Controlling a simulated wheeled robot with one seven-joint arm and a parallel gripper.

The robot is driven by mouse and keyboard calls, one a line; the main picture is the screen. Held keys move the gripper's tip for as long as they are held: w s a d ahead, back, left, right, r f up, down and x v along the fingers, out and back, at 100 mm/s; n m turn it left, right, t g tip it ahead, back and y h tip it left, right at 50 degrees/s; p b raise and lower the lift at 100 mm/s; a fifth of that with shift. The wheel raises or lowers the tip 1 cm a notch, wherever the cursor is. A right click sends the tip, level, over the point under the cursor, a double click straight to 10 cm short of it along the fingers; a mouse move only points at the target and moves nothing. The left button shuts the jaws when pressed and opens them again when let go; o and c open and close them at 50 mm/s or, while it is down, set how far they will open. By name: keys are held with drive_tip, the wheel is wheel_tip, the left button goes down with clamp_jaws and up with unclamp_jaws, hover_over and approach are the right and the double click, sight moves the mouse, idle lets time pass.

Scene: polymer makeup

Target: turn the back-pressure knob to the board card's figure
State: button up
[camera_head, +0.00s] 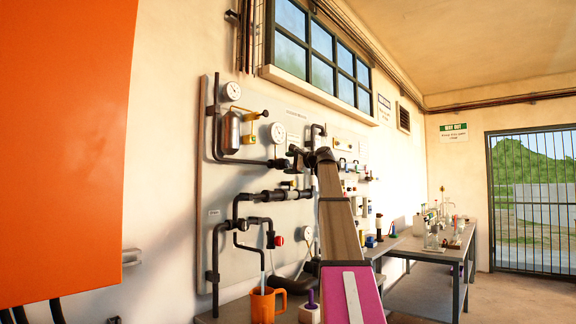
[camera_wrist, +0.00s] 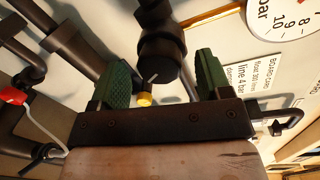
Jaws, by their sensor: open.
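In the wrist view a black knob (camera_wrist: 158,58) with a short white pointer line lies between the jaws of my gripper (camera_wrist: 165,80). No label on the knob can be read. The green finger pads are wide apart, one on each side, and clear gaps show beside the knob. The white board card (camera_wrist: 256,80) is at the right, partly behind the right finger; "float 300 mm" and "line 4 bar" are legible, and its lower line is cut off. In the head view my gripper (camera_head: 308,158) is at the pipe board, and my arm hides the knob.
A round bar gauge (camera_wrist: 293,18) is close by, and it also shows in the head view (camera_head: 278,131). A yellow part (camera_wrist: 145,99) sits near the left finger. A red-handled valve (camera_wrist: 14,96) and dark pipes are at left. An orange mug (camera_head: 265,306) stands below.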

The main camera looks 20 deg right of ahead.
drive_tip(key=v, duration=1)
